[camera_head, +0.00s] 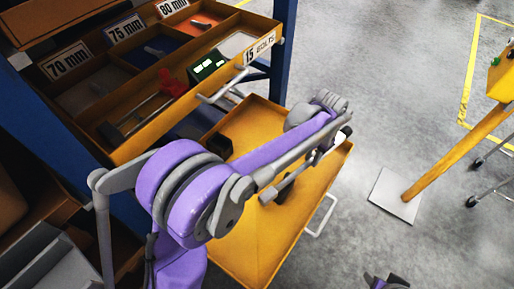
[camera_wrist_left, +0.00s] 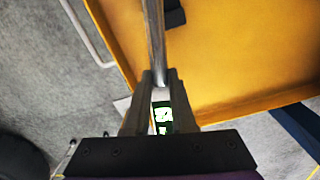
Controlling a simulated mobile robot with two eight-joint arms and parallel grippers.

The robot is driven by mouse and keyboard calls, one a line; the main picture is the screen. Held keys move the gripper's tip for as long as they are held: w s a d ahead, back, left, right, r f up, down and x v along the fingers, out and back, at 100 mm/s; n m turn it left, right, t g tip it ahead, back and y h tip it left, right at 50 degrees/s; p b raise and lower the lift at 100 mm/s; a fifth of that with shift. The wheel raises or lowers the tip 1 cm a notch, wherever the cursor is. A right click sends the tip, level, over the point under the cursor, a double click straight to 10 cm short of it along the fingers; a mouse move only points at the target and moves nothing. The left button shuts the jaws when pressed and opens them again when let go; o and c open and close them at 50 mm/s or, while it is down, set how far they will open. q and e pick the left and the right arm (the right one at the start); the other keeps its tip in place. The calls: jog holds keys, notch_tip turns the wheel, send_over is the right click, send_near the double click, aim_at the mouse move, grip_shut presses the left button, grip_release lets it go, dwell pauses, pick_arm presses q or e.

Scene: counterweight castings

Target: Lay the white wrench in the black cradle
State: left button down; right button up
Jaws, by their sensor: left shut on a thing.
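The white wrench (camera_wrist_left: 154,40) is between the two fingers of my left gripper (camera_wrist_left: 160,90), which is shut on it. Its long pale shaft runs up the left wrist view over the yellow drawer, and a green and white patch shows between the fingers. In the head view my left gripper (camera_head: 318,154) is over the right part of the lower drawer, partly hidden by my arm. A black block, seemingly part of the black cradle (camera_head: 284,189), is in that drawer beside the wrench; it also shows in the left wrist view (camera_wrist_left: 175,14). My right gripper is barely visible at the bottom edge.
The lower yellow drawer (camera_head: 250,258) is pulled out, with its handle (camera_head: 321,215) at the right. Another dark block (camera_head: 217,145) lies at its back. Above is a tool drawer (camera_head: 262,27) with labelled compartments. A yellow post (camera_head: 455,155) stands on a plate at the right.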

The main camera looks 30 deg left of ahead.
pick_arm(q)
jog(key=s+a+r+m+p, duration=0.1)
jog(key=s+a+m+p, duration=0.5)
jog(key=a+m, duration=0.8)
jog(key=shift+s+m, duration=0.65)
jog(key=shift+m, duration=0.05)
pick_arm(e)
notch_tip(320, 180, up, 7)
jog(key=shift+w+a, duration=0.25)
jog(key=shift+w, duration=0.05)
pick_arm(q)
jog(key=shift+a+r, duration=0.1)
jog(key=shift+f+b, duration=1.8)
jog(key=shift+f, duration=0.6)
pick_arm(e)
jog(key=shift+s+f, duration=0.15)
jog(key=shift+f, duration=0.8)
jog(key=shift+s+f, duration=0.15)
jog(key=shift+f, duration=0.8)
pick_arm(q)
jog(key=shift+f+b, duration=1.3)
jog(key=shift+f, duration=0.3)
pick_arm(e)
jog(key=shift+f, duration=1.35)
pick_arm(q)
jog(key=c, duration=0.7)
grip_release()
jog(key=shift+r, duration=0.15)
pick_arm(e)
jog(key=shift+r, duration=0.15)
